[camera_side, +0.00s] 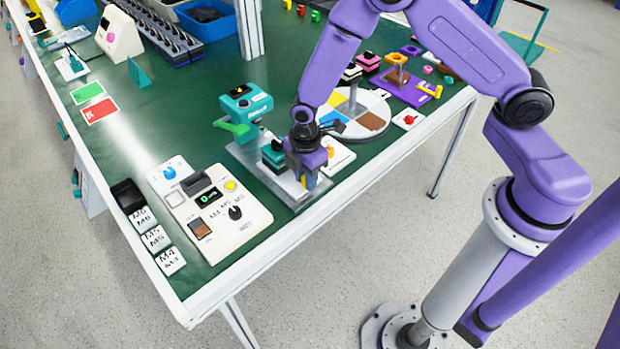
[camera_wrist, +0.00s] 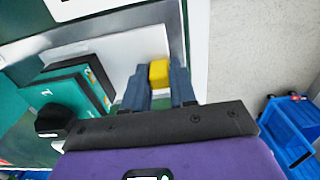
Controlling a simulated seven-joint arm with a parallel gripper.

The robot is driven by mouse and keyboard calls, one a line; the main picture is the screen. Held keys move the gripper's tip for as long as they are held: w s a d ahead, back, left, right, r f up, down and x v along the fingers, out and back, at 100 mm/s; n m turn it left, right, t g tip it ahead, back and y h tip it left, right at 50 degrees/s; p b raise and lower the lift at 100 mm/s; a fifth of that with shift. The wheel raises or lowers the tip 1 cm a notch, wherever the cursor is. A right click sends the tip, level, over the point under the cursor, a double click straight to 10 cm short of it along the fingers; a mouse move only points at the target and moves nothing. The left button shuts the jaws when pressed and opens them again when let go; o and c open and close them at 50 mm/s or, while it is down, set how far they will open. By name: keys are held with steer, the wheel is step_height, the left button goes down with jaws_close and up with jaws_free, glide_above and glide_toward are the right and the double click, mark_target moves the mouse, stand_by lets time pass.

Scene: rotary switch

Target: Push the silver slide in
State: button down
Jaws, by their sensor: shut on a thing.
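The silver slide (camera_side: 288,190) is a flat grey plate reaching out from under the teal press (camera_side: 247,103) toward the table's front edge. In the wrist view a light grey plate (camera_wrist: 115,48) runs behind my fingers. A teal and black stacked block (camera_side: 272,153) sits on it and shows at the left in the wrist view (camera_wrist: 75,90). My gripper (camera_side: 307,182) points down at the slide's front end. In the wrist view my gripper (camera_wrist: 159,85) is shut on a small yellow block (camera_wrist: 159,72). How the yellow block joins the slide is hidden.
A white control box (camera_side: 218,213) with a display and knobs stands left of the slide. A white card with an orange knob (camera_side: 337,154) lies close on the right. A round turntable (camera_side: 371,121) stands behind that.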

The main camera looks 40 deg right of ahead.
mark_target(281, 156)
steer(key=w, duration=0.9)
steer(key=shift+w, duration=0.1)
steer(key=c, duration=1)
jaws_free()
steer(key=shift+o, duration=0.2)
step_height(281, 156, up, 18)
steer(key=shift+f, duration=0.25)
